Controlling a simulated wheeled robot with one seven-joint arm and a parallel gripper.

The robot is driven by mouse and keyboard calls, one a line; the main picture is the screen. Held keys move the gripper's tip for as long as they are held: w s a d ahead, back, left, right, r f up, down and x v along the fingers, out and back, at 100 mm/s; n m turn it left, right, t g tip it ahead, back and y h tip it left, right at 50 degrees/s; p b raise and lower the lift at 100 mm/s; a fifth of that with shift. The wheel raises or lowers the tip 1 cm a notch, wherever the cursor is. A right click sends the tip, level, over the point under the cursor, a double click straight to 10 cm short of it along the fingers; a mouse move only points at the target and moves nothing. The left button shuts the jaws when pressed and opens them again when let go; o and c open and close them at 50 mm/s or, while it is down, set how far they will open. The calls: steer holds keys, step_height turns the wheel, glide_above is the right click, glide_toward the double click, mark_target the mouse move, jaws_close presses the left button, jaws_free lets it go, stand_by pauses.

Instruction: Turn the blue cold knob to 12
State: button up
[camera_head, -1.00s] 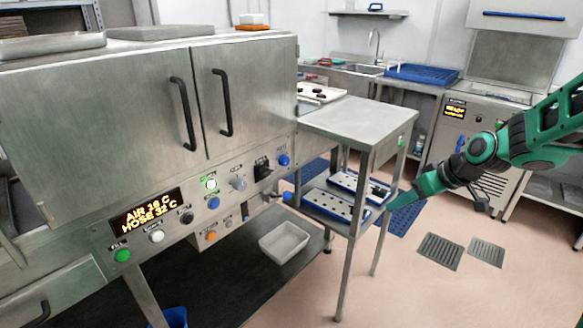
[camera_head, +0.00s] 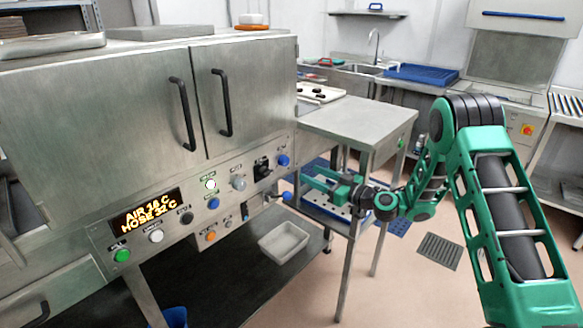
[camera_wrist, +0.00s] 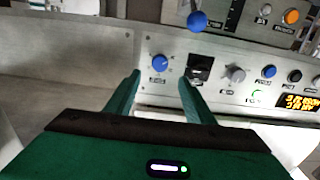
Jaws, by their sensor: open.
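A round blue knob (camera_head: 283,160) sits at the right end of the steel control panel. In the wrist view, where the panel appears upside down, the blue knob (camera_wrist: 160,63) shows a light pointer mark, and its label is too small to read. My gripper (camera_head: 304,177) is open and empty, just right of the panel. In the wrist view my gripper (camera_wrist: 160,79) has its two green fingers spread, with the blue knob in the gap beyond their tips. The fingers appear apart from it. I cannot read the knob's setting.
A black switch (camera_wrist: 198,68) and a grey knob (camera_head: 238,183) are beside the blue knob. Another blue control (camera_head: 213,202) is further left. A blue-ended lever (camera_head: 287,196) sticks out below. A steel side table (camera_head: 358,125) stands to the right.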

mark_target(287, 163)
steer(key=x, duration=1)
steer(key=shift+w+a, duration=0.3)
steer(key=shift+c, duration=0.7)
steer(key=c, duration=0.9)
steer(key=shift+d, duration=0.2)
steer(key=shift+a, duration=0.1)
